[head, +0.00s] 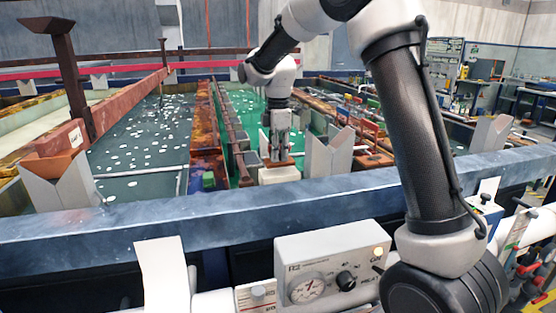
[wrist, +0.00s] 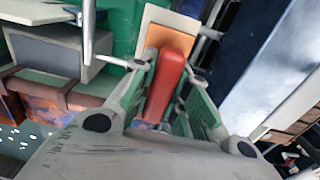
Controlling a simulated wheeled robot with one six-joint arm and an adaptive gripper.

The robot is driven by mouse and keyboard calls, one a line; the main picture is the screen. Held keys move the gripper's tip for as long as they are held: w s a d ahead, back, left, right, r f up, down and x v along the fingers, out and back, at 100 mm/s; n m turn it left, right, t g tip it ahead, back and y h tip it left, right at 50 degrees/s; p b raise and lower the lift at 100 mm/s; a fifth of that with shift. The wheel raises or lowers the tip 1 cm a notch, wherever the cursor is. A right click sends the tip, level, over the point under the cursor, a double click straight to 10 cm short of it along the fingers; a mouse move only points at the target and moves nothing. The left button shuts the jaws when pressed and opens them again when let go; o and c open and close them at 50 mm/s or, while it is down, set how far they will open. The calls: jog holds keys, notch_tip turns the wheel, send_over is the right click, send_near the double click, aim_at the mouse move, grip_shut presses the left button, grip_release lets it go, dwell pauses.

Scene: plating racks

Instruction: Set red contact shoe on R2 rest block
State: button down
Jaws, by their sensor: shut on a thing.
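My gripper (head: 276,150) points down over the far side of the blue rail. It is shut on the red contact shoe, whose red grip (wrist: 172,75) lies between the two green-lined fingers in the wrist view. The shoe's flat orange-brown plate (wrist: 185,30) shows beyond the fingertips, and its edge shows under my gripper in the head view (head: 284,163). Directly below it is a pale block (head: 279,175), likely the R2 rest block. Its label is not readable. I cannot tell whether the plate touches the block.
The blue rail (head: 240,201) crosses in front, with a grey R2 control box (head: 330,265) before it. Pale V-shaped brackets stand left (head: 65,185) and right (head: 328,153) on the far side. Tanks with green and dark liquid lie beyond. Another orange-brown block (head: 374,159) sits to the right.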

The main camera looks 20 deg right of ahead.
jog(key=shift+f, duration=1.1)
jog(key=shift+f, duration=0.15)
jog(key=c, duration=1.4)
grip_release()
